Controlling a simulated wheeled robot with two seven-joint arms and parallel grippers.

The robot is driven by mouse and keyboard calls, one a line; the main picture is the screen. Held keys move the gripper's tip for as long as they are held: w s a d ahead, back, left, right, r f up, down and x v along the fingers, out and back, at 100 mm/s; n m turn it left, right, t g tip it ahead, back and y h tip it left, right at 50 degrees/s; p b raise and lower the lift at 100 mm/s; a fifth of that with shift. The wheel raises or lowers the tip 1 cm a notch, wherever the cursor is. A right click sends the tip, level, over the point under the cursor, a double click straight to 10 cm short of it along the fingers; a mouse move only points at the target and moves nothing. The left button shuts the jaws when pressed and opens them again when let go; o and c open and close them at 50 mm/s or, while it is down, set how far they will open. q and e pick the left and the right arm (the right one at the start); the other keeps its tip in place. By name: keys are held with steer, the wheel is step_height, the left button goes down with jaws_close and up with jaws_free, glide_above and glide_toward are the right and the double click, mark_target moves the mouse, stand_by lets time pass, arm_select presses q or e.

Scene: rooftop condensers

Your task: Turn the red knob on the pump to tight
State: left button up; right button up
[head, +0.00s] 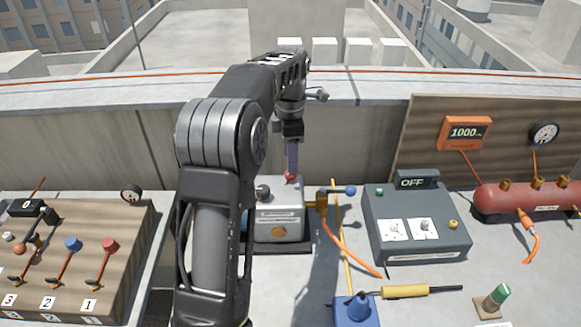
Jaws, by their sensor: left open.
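The pump (283,214) is a light grey box with an orange round label, on a dark base in the middle of the bench. The red knob (290,178) is at the top back of the pump, small and partly covered. My left gripper (291,171) points down from above, open, with its fingertips at the red knob. I cannot tell whether they touch it or are just above it. My left arm hides the left part of the pump. My right gripper is not in view.
A grey box (418,246) with an OFF display stands right of the pump, and a red tank (525,197) lies farther right. A blue container (356,312) and a yellow-handled tool (405,291) lie in front. A wooden lever panel (125,228) is at left. Orange hoses cross the bench.

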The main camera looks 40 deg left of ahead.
arm_select(q)
steer(key=shift+f, duration=2.2)
steer(key=shift+c, duration=0.4)
jaws_close()
